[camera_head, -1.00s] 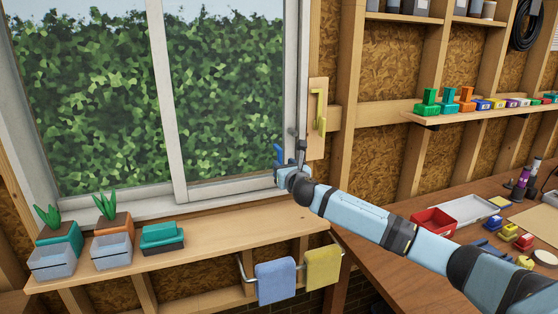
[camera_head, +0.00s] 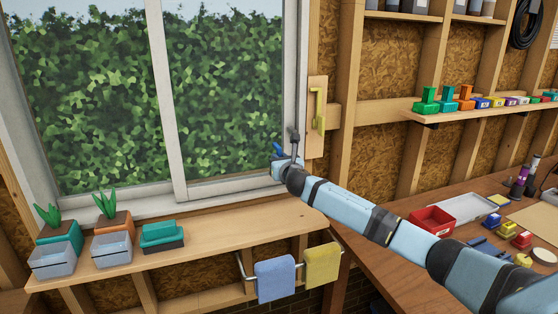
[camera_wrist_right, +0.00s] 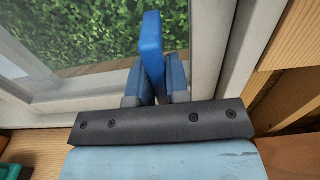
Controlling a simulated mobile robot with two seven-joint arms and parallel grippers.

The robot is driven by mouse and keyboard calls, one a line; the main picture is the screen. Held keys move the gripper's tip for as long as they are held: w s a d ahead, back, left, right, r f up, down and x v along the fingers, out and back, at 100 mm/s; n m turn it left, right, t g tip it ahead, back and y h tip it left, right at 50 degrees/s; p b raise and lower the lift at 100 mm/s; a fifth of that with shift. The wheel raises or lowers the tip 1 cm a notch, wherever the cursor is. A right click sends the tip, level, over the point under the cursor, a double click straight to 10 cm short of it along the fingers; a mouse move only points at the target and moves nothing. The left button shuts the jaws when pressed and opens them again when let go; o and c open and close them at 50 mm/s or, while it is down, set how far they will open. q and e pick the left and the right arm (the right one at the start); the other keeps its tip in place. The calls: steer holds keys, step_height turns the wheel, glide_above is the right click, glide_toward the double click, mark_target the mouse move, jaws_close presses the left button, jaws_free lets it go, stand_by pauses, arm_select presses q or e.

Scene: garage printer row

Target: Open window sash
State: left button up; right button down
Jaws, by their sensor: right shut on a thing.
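The window sash (camera_head: 230,187) is the right-hand pane in a pale frame, with its right edge against the right side of the window frame (camera_head: 303,60). Its blue handle (camera_wrist_right: 151,40) stands upright near the lower right corner. My right gripper (camera_wrist_right: 153,92) is shut on the handle, one finger on each side. In the head view, my right gripper (camera_head: 284,160) is at the sash's lower right, with its arm coming from the right; the handle's tip shows small there. My left gripper is not in view.
A wooden shelf (camera_head: 210,235) below the window holds potted plants (camera_head: 108,205), trays (camera_head: 112,249) and a teal box (camera_head: 163,233). Towels (camera_head: 275,277) hang beneath. A yellow handle (camera_head: 318,108) is on the wall right of the window. A cluttered workbench (camera_head: 395,210) stands at right.

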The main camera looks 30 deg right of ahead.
steer(key=shift+a, duration=0.1)
steer(key=w+a+p, duration=0.1)
steer(key=a, duration=0.3)
steer(key=w+a+p, duration=0.1)
steer(key=a, duration=0.4)
steer(key=w+a+p, duration=0.1)
steer(key=a, duration=0.3)
steer(key=shift+w+a+r, duration=0.15)
steer(key=shift+a, duration=0.25)
steer(key=w+a, duration=0.1)
steer(key=a, duration=0.4)
steer(key=w+a, duration=0.1)
steer(key=a, duration=0.5)
steer(key=w+a, duration=0.2)
steer(key=a, duration=0.3)
steer(key=shift+a+f, duration=0.2)
steer(key=shift+a, duration=0.1)
steer(key=shift+w+a, duration=0.15)
steer(key=shift+a, duration=0.35)
steer(key=c, duration=1.1)
jaws_free()
